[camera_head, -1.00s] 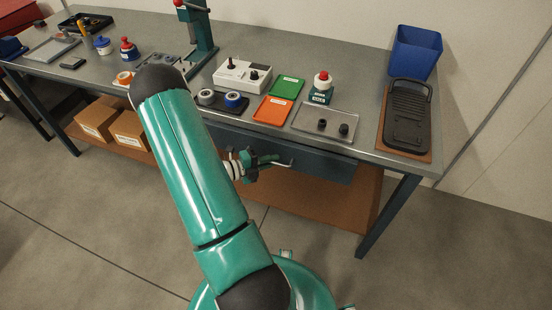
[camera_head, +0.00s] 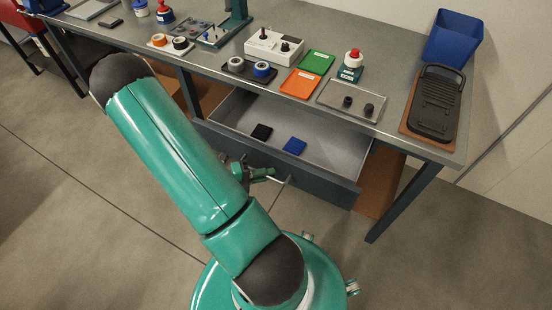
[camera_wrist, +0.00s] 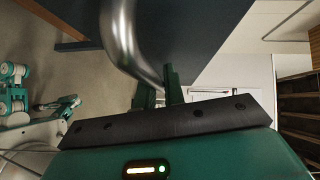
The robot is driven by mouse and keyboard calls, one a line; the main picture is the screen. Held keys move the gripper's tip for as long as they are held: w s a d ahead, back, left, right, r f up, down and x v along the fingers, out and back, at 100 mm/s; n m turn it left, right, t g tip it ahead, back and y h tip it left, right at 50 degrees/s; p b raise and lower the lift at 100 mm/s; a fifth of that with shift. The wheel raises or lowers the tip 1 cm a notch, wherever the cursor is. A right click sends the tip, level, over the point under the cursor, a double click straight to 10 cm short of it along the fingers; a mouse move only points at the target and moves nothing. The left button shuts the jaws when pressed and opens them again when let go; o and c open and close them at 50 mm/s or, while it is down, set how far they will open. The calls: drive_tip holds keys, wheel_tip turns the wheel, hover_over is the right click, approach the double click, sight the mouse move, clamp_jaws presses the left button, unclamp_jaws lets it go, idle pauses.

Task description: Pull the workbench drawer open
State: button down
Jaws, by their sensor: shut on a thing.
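The workbench drawer (camera_head: 330,146) stands pulled out from under the bench top, with its pale inside showing. A black item (camera_head: 261,132) and a blue item (camera_head: 294,146) lie in it. My gripper (camera_head: 272,176) is at the drawer's dark front and shut on the drawer handle (camera_head: 284,181). In the wrist view the metal handle (camera_wrist: 125,40) curves down to my gripper's fingers (camera_wrist: 158,90), against the dark drawer front (camera_wrist: 190,30). The exact contact between fingers and handle is partly hidden.
On the workbench top (camera_head: 395,75) are a green tray (camera_head: 318,62), an orange tray (camera_head: 300,83), a blue bin (camera_head: 453,38) and a black ribbed item (camera_head: 436,102). A bench leg (camera_head: 402,203) stands to the right. The floor in front is clear.

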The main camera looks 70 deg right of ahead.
drive_tip(key=a, duration=0.4)
drive_tip(key=shift+w+a, duration=0.2)
drive_tip(key=shift+w, duration=0.1)
drive_tip(key=c, duration=1.8)
unclamp_jaws()
drive_tip(key=shift+o, duration=0.2)
drive_tip(key=v, duration=1.4)
drive_tip(key=shift+s+d+r, duration=0.1)
